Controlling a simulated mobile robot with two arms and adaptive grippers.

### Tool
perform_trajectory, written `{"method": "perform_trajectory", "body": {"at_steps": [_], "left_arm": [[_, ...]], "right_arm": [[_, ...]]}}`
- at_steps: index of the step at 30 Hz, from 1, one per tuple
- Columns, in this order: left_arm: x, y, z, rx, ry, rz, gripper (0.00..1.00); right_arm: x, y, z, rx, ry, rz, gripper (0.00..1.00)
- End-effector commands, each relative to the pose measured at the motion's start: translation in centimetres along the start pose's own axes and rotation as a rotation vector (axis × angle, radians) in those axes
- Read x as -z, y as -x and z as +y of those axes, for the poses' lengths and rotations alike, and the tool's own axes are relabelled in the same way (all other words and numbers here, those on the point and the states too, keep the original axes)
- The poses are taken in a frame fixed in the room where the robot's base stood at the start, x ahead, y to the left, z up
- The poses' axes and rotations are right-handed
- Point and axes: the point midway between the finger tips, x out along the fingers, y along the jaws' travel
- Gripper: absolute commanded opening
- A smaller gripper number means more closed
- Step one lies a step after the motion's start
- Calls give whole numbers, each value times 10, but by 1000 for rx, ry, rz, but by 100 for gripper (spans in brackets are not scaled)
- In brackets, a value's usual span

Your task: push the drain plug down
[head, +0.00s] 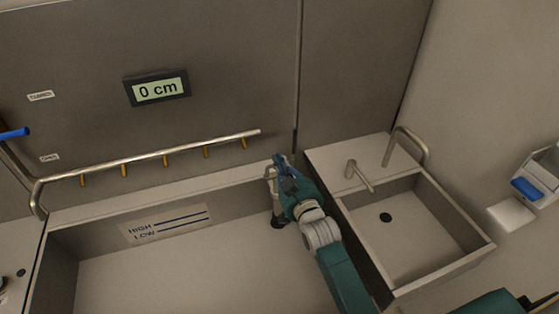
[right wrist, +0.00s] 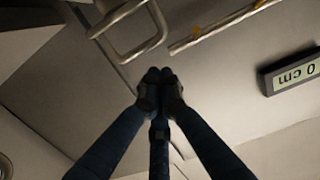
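My right gripper (head: 279,160) reaches over the back right corner of the large basin (head: 190,265). In the right wrist view its dark fingers meet at the tips (right wrist: 160,78), and nothing shows between them. A dark round piece (head: 278,223), which looks like the drain plug, is at the basin's right end, just below the gripper. A pale upright part shows between it and the gripper. The gripper and arm partly cover this spot, so I cannot tell whether they touch or how high the plug sits. My left gripper is not in view.
A rail (head: 150,156) with several brass nozzles runs above the basin's back edge. A display (head: 157,88) on the wall reads 0 cm. A small sink (head: 430,220) with a tap (head: 362,177) and dark drain hole (head: 386,217) stands right of my arm. The basin's middle is clear.

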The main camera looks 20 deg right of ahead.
Motion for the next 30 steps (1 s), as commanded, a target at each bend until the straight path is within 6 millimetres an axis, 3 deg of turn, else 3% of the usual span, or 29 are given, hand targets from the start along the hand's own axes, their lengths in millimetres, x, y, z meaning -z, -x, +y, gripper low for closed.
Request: {"method": "perform_trajectory", "body": {"at_steps": [6,17,26,30], "left_arm": [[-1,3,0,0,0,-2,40],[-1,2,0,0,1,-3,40],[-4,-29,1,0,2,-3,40],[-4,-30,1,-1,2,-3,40]], "right_arm": [[-11,-3,0,0,0,4,0],[-13,-3,0,0,0,3,0],[-56,-6,0,0,0,2,0],[-58,-6,0,0,0,5,0]]}}
